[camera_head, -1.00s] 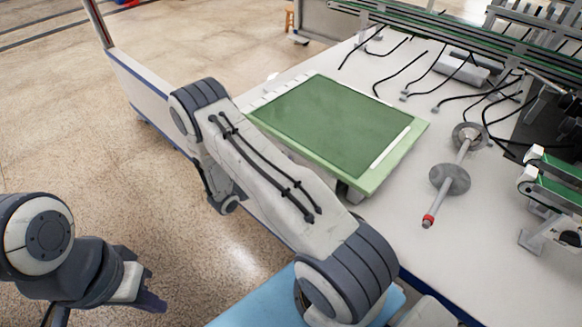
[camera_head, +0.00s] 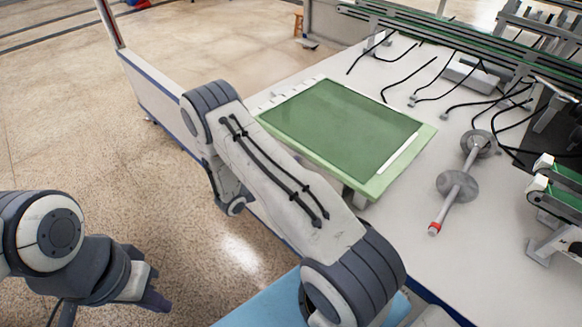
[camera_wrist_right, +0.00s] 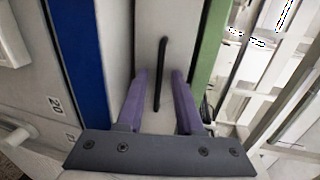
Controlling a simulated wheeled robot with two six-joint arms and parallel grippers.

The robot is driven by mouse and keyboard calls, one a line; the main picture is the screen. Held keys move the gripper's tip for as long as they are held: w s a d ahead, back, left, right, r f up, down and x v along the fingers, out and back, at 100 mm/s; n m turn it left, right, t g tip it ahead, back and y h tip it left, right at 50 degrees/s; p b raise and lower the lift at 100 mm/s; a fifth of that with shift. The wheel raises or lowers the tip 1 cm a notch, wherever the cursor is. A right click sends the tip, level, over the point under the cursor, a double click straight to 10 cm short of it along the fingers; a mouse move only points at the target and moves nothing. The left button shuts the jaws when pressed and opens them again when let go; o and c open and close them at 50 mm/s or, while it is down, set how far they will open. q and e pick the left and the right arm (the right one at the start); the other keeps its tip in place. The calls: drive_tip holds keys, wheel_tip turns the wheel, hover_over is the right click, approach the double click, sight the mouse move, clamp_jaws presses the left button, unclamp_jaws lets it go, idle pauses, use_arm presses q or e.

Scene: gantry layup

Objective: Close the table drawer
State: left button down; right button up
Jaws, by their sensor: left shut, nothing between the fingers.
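In the right wrist view, a pale grey panel (camera_wrist_right: 181,30), which looks like the drawer front, carries a slim black bar handle (camera_wrist_right: 162,60). My right gripper (camera_wrist_right: 159,76) is open, with its two purple fingers on either side of the handle and gaps to it on both sides. I cannot tell how far the drawer stands out. In the head view, the white table (camera_head: 480,275) fills the right side, and my right arm hides its near side, the drawer and the right gripper. My left gripper (camera_head: 157,298) is shut and empty over the floor at the lower left.
A green-framed board (camera_head: 340,130) lies on the table by its left edge. A grey shaft with discs (camera_head: 457,186), black cables and conveyor rails (camera_head: 470,38) stand further right and back. In the wrist view, a blue strip (camera_wrist_right: 75,70) borders the panel. The floor at left is clear.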

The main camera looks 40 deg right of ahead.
drive_tip(key=v, duration=1)
drive_tip(key=shift+a+p, duration=0.25)
drive_tip(key=shift+p, duration=0.2)
drive_tip(key=s+a+r+m+g+y, duration=0.1)
drive_tip(key=s+a+r+m+y, duration=0.7)
drive_tip(key=s+a+r+m, duration=0.5)
drive_tip(key=s+a+r+m+g+y, duration=0.1)
drive_tip(key=s+a+r+m+y, duration=0.65)
drive_tip(key=m, duration=0.95)
wheel_tip(320, 180, up, 18)
drive_tip(key=s+a+p, duration=0.2)
drive_tip(key=s+p, duration=0.1)
drive_tip(key=p, duration=1.6)
drive_tip(key=shift+m+y, duration=0.3)
drive_tip(key=shift+y, duration=0.15)
drive_tip(key=shift+f, duration=0.1)
